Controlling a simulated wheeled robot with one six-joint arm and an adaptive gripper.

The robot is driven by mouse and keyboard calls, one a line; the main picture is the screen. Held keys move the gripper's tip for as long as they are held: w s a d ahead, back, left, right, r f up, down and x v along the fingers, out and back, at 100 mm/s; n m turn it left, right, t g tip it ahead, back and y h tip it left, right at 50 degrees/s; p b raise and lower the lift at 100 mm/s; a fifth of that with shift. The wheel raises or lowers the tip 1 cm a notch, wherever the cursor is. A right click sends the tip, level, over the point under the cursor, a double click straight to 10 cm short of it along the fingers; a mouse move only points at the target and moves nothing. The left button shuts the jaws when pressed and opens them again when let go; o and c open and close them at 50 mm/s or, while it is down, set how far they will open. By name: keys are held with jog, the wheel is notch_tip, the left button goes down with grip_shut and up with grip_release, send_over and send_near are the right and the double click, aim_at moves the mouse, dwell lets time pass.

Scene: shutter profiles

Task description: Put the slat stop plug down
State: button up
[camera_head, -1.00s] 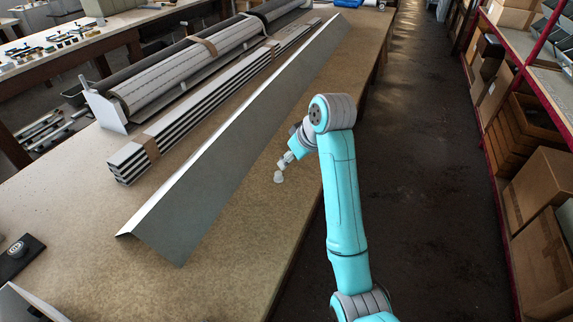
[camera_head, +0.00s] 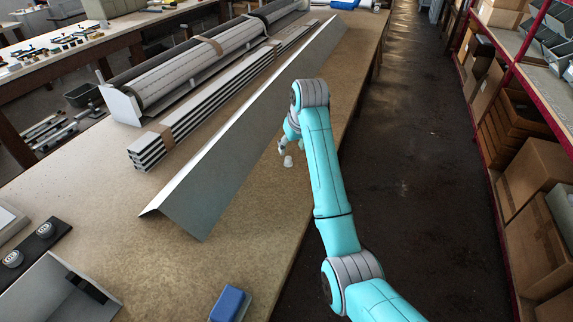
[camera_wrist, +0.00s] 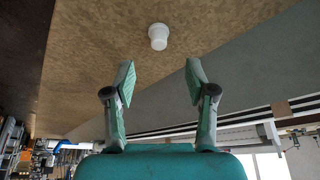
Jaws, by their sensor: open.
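The slat stop plug (camera_head: 288,161) is a small white piece standing on the brown workbench (camera_head: 232,262), to the right of the long bent metal sheet. In the wrist view the plug (camera_wrist: 158,37) has a wider rim and a narrower body, and it lies beyond the fingertips. My gripper (camera_head: 282,148) is beside and just above it in the head view. In the wrist view my gripper (camera_wrist: 161,75) is open, its two fingers apart with nothing between them. A gap shows between fingertips and plug.
The long angled metal sheet (camera_head: 215,179) lies just left of the plug. Strapped slat profiles (camera_head: 153,151) and a rolled shutter (camera_head: 180,76) lie further left. A blue block (camera_head: 230,302) and a grey tray (camera_head: 55,295) are at the near edge. Shelving with boxes (camera_head: 540,175) stands right.

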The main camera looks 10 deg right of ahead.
aim_at(289, 160)
jog(key=x, duration=0.3)
jog(key=shift+s+x, duration=0.1)
jog(key=shift+x, duration=1.2)
jog(key=shift+s+x, duration=0.15)
jog(key=shift+x, duration=1.15)
jog(key=shift+d+f, duration=0.1)
jog(key=c, duration=0.8)
jog(key=shift+c, duration=0.5)
